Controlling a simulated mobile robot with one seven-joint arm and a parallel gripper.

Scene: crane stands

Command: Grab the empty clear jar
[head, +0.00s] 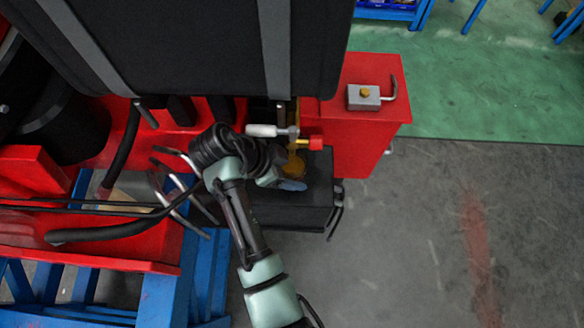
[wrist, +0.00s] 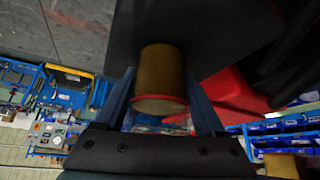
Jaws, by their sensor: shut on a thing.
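The jar (wrist: 160,75) shows in the wrist view as an amber-brown, apparently see-through cylinder with a reddish rim at its near end. My gripper (wrist: 159,88) is shut on it, with one bluish finger on each side. In the head view, my gripper (head: 292,184) is at the black box beside the red machine, and a small yellow-amber patch of the jar (head: 295,165) shows just behind the fingers. My wrist hides part of that area. I cannot tell whether the jar touches the black surface.
The black box (head: 310,205) is under my gripper. A white-handled lever with a red and yellow end (head: 264,131) is close behind. A red block (head: 370,100) stands at the right, and a large black seat-like panel (head: 200,50) overhangs the back. Grey floor at right is clear.

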